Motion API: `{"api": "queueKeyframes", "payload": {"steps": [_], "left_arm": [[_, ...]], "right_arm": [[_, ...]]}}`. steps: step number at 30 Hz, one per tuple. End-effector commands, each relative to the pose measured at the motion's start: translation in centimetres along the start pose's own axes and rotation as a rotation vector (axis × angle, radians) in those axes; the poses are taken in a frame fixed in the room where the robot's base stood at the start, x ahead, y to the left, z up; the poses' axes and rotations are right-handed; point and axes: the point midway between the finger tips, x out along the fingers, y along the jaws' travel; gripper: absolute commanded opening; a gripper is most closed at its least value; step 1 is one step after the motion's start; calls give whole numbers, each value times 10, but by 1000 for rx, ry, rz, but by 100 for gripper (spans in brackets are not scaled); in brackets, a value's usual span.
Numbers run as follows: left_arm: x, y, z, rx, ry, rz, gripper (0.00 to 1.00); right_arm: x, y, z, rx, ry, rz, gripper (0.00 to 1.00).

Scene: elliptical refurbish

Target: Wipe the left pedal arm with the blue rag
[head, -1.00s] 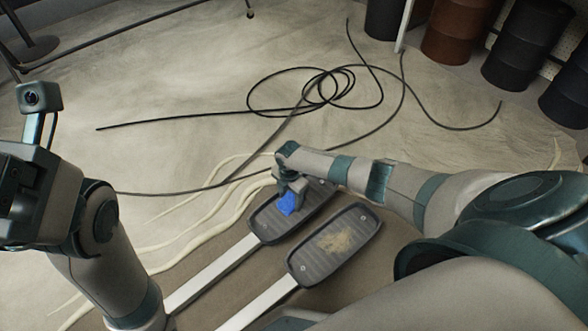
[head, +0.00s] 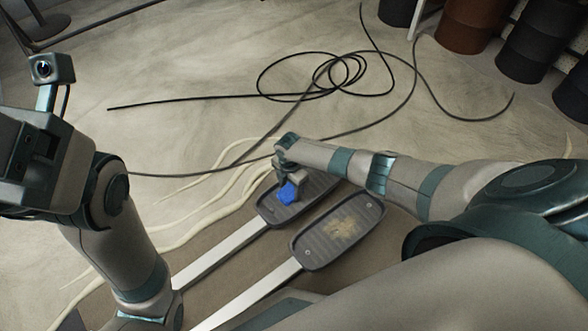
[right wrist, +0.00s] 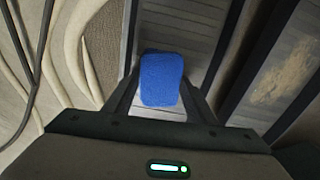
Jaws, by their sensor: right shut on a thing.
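The blue rag (head: 289,194) is held in my right gripper (head: 290,190), right over the left pedal's dark ribbed footplate (head: 322,184). In the right wrist view the rag (right wrist: 161,79) sits between the two fingers (right wrist: 160,100), with the ribbed plate behind it. I cannot tell if the rag touches the plate. The left pedal arm (head: 222,256), a pale straight bar, runs from that footplate down to the lower left. My left gripper's body (head: 30,150) is at the left edge of the head view; its fingertips do not show.
The right footplate (head: 340,230) bears a tan dirty patch (head: 343,231), with its pale arm (head: 252,295) parallel to the left one. Black cable (head: 330,80) and cream cords (head: 215,195) lie on the floor. Dark and rusty barrels (head: 480,28) stand at the upper right.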

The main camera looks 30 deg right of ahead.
Motion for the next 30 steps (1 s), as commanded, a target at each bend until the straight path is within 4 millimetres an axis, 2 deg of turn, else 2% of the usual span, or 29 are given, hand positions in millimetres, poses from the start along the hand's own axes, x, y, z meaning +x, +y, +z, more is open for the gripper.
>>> {"api": "queueKeyframes", "payload": {"steps": [3,17,30], "left_arm": [[2,0,1,0,0,0,69],[2,0,1,0,0,0,69],[13,-2,5,0,0,0,69]], "right_arm": [[1,-1,-6,-1,2,-1,33],[2,-1,-11,-1,3,-2,33],[-1,1,-39,-1,3,-2,33]]}}
